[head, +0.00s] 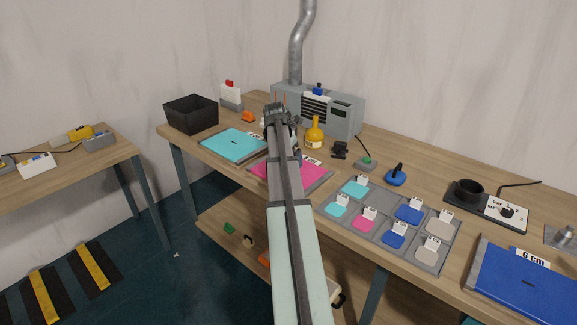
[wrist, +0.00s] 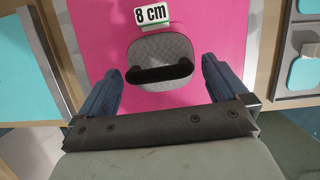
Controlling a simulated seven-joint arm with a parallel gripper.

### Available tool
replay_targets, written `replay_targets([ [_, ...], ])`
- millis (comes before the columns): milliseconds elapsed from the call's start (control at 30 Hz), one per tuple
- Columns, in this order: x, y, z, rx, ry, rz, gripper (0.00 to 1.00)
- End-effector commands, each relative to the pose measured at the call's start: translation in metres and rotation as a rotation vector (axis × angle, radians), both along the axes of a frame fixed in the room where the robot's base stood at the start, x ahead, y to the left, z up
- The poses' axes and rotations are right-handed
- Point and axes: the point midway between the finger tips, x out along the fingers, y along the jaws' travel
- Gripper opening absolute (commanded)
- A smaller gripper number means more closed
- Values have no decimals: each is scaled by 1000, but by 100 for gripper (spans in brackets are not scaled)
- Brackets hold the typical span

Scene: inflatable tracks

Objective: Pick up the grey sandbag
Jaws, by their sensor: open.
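A small grey patterned piece with a black strap or handle, which looks like the grey sandbag (wrist: 160,48), lies on the pink panel (wrist: 90,22). My gripper (wrist: 160,68) is open, with its blue fingers on either side of the grey piece and black strap. I see a gap on both sides, and nothing is held. In the head view the pink panel (head: 314,178) lies mid-bench, and my arm hides the grey piece and most of my gripper.
An "8 cm" tag (wrist: 152,14) stands beside the grey piece. A teal panel (head: 235,146) lies left, and a grey tray (head: 378,238) of coloured pieces lies right. A yellow bottle (head: 314,134) and a grey machine (head: 335,115) stand behind. A black bin (head: 191,113) stands at the left end.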

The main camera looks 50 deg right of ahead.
Motion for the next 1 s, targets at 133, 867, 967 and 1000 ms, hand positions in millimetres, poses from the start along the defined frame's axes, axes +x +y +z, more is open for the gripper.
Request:
replay_targets([
  [133, 0, -5, -15, 1, 1, 0, 100],
  [867, 0, -6, -17, 0, 0, 0, 54],
  [967, 0, -6, -17, 0, 0, 0, 44],
  [1000, 0, -6, -17, 0, 0, 0, 41],
])
